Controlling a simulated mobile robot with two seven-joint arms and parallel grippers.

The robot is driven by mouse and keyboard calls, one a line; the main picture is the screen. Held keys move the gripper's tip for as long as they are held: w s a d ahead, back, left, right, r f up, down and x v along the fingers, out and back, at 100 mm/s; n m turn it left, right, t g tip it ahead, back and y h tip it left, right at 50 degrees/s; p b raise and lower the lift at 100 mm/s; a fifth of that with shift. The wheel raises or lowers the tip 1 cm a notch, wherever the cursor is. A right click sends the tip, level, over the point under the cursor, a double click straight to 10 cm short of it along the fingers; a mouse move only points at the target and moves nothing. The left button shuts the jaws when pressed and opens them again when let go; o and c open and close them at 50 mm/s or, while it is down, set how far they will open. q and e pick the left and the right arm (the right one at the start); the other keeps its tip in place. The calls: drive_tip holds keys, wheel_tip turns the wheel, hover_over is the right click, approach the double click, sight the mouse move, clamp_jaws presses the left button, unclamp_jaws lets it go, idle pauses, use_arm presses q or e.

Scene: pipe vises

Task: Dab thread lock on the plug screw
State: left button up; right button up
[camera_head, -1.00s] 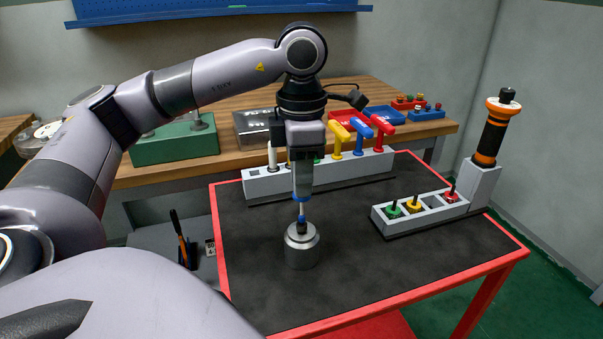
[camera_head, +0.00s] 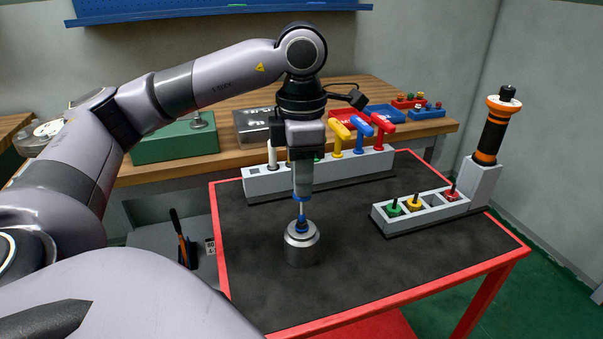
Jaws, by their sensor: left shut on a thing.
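My left gripper (camera_head: 302,190) points straight down over the near left part of the dark table mat. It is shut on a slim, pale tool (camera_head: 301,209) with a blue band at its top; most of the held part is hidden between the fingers. The cylinder looks upright. My right gripper is not in view.
Behind stands a grey rack (camera_head: 262,184) of coloured handles. At right a grey block (camera_head: 401,222) holds green (camera_head: 394,207), yellow (camera_head: 414,202) and red (camera_head: 452,192) plugs, with an orange-black tool (camera_head: 494,130) upright beside it. The mat's front is clear.

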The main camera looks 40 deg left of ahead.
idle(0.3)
use_arm(q)
drive_tip(key=shift+r+p, duration=2)
drive_tip(key=shift+r, duration=0.5)
drive_tip(key=shift+f, duration=0.1)
